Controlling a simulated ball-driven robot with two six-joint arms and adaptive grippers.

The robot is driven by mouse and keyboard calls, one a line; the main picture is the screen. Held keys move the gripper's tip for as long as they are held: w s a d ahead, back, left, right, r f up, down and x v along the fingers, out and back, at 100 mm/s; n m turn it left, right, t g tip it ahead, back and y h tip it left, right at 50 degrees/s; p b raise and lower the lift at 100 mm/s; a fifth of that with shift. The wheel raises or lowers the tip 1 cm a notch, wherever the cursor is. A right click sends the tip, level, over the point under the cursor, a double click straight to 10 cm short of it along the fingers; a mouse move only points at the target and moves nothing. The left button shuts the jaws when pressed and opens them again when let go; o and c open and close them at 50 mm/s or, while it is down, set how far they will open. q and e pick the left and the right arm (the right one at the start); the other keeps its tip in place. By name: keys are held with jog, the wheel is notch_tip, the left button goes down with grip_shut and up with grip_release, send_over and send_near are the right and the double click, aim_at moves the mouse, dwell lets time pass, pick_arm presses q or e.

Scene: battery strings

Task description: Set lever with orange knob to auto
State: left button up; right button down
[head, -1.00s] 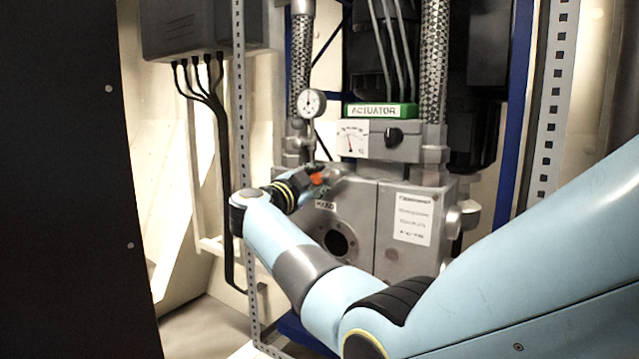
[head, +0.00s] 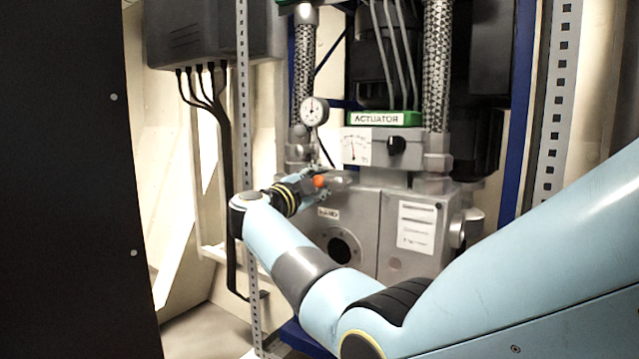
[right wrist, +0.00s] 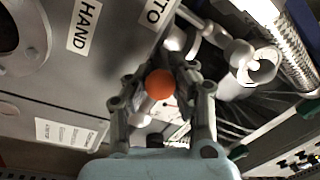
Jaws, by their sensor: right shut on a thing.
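The orange knob (head: 320,181) is at the top front of the grey actuator box (head: 366,205). My right gripper (head: 314,182) reaches it from the left. In the right wrist view the orange knob (right wrist: 160,84) lies between the two fingers of my right gripper (right wrist: 160,88), which is shut on it. The lever's arm is mostly hidden behind the knob and fingers. A HAND label (right wrist: 84,25) is at the upper left, and a partly cut label ending in "TO" (right wrist: 155,12) is at the top edge. My left gripper is not in view.
A pressure gauge (head: 314,111) stands just above the gripper. A meter (head: 356,148) with a black dial (head: 397,145) is under the green ACTUATOR sign (head: 380,118). A perforated post (head: 243,130) is close to my right wrist on the left.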

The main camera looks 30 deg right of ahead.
aim_at(316, 183)
jog(key=c, duration=1.3)
grip_release()
jog(key=shift+s, duration=0.25)
jog(key=o, duration=0.4)
jog(key=shift+w, duration=0.1)
jog(key=shift+a, duration=0.1)
jog(key=v, duration=0.7)
jog(key=shift+a, duration=0.15)
jog(key=shift+c, duration=0.5)
